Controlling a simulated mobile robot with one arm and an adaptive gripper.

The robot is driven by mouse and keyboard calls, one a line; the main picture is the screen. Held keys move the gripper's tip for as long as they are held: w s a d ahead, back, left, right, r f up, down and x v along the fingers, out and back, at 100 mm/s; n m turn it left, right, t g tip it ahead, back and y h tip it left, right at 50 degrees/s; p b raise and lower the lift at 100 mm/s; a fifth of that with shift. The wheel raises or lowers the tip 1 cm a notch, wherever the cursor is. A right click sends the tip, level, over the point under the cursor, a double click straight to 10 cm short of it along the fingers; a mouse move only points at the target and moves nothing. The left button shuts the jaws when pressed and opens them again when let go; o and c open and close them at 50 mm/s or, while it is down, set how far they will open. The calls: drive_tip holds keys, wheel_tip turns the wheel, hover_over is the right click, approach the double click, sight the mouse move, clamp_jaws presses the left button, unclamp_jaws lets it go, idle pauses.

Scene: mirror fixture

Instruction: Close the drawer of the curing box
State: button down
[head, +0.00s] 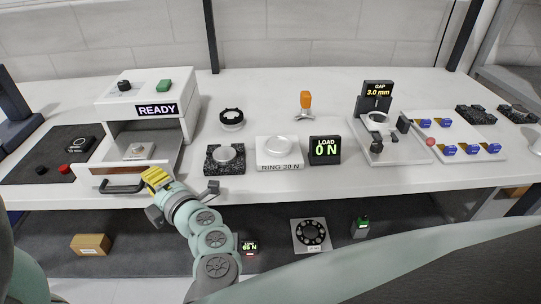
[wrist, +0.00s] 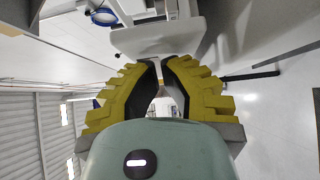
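The white curing box (head: 112,92) stands at the left of the bench, with a READY display on its front. A black bar handle (head: 122,187) is on the drawer front. My gripper (head: 152,176) has yellow fingers and is just right of the handle, near the drawer's front right corner; I cannot tell if it touches. In the wrist view, the fingertips (wrist: 160,62) come nearly together, with a pale panel (wrist: 158,38) beyond them and nothing clearly held.
A dark mat (head: 55,150) with small parts lies left of the box. A black block (head: 225,160), a RING 30 N block (head: 280,153) and a load display (head: 325,150) stand to the right. A lower shelf (head: 280,262) holds several items.

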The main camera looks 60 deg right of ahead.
sight(163, 156)
drive_tip(key=w+d+b, duration=0.1)
drive_tip(key=d, duration=0.1)
drive_tip(key=w+d, duration=0.2)
drive_tip(key=w+d+b, duration=0.1)
drive_tip(key=w+d, duration=0.1)
drive_tip(key=shift+d+f+b, duration=0.1)
drive_tip(key=shift+d+b, duration=0.05)
drive_tip(key=shift+b, duration=0.2)
drive_tip(key=shift+w+d, duration=0.1)
drive_tip(key=shift+d, duration=0.15)
